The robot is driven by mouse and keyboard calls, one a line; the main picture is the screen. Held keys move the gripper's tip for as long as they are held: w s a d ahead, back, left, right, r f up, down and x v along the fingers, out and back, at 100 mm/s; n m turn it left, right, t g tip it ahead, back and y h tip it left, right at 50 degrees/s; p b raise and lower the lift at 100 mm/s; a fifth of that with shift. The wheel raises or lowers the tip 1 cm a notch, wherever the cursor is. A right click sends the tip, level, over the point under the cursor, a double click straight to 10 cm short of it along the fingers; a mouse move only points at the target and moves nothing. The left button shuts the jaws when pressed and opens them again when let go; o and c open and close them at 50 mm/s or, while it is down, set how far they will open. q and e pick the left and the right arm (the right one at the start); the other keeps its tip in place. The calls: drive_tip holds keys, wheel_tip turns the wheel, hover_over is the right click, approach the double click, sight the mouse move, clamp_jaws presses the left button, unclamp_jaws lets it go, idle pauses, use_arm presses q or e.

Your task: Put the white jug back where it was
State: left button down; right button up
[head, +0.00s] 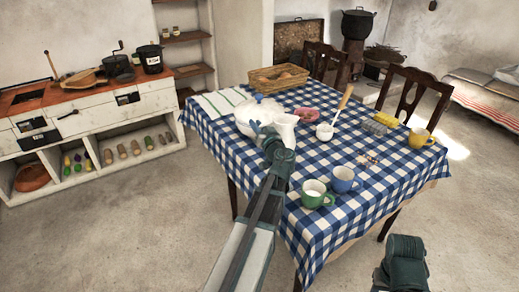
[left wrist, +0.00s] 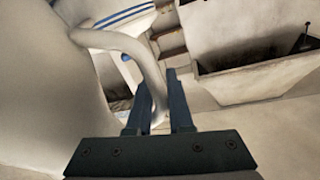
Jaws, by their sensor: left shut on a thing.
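The white jug (head: 286,130) is in front of me at the table's left side, beside a lidded white pot (head: 257,110). My left gripper (head: 266,138) is at the jug's left side. In the left wrist view the fingers (left wrist: 157,108) are shut on the jug's curved handle (left wrist: 137,48), with the white body (left wrist: 45,75) filling the left. The jug looks roughly upright; whether its base touches the cloth is hidden by my arm. My right gripper (head: 402,258) is low at the bottom right, away from the table, and its fingers cannot be made out.
The table has a blue checked cloth (head: 300,238). Cloth between the jug and the mugs is clear. Chairs stand behind.

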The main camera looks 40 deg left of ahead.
use_arm(q)
wheel_tip(320, 180, down, 6)
drive_tip(key=b, duration=0.5)
drive_tip(key=shift+f, duration=0.15)
drive_tip(key=shift+f, duration=0.15)
drive_tip(key=c, duration=0.8)
unclamp_jaws()
drive_tip(key=v, duration=1.2)
